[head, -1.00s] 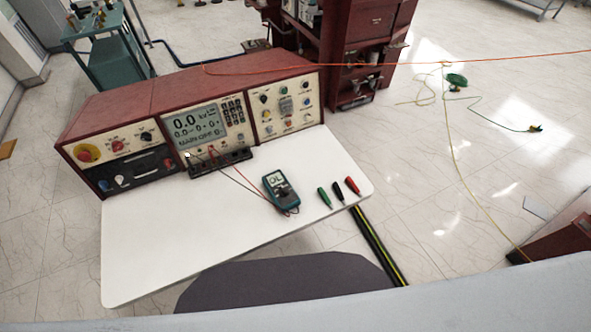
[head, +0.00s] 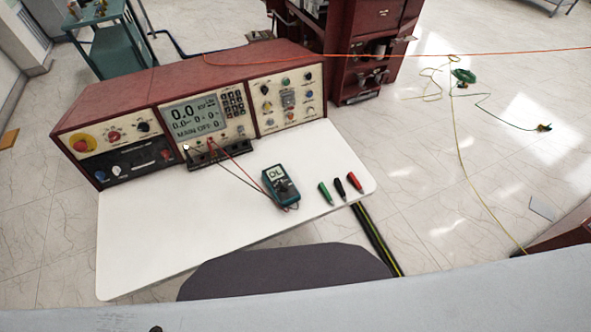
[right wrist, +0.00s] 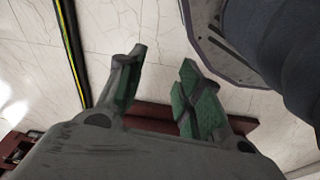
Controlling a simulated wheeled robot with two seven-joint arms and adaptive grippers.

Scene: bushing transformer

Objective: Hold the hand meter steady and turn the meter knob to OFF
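The hand meter (head: 281,186) lies on the white desk top, face up. Its screen reads OL, and the dark round knob (head: 285,190) sits below the screen; the knob's setting is too small to read. A red and a dark lead run from the meter to the console. Neither gripper shows in the head view. In the right wrist view my right gripper (right wrist: 160,85) is open and empty, its two green-padded fingers apart above the floor. The meter is not in the right wrist view.
The red console (head: 190,105) stands along the desk's back edge. Green, black and red clips (head: 339,188) lie right of the meter. The white desk (head: 150,240) is clear at left and front. A dark seat (head: 285,270) is at the front edge.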

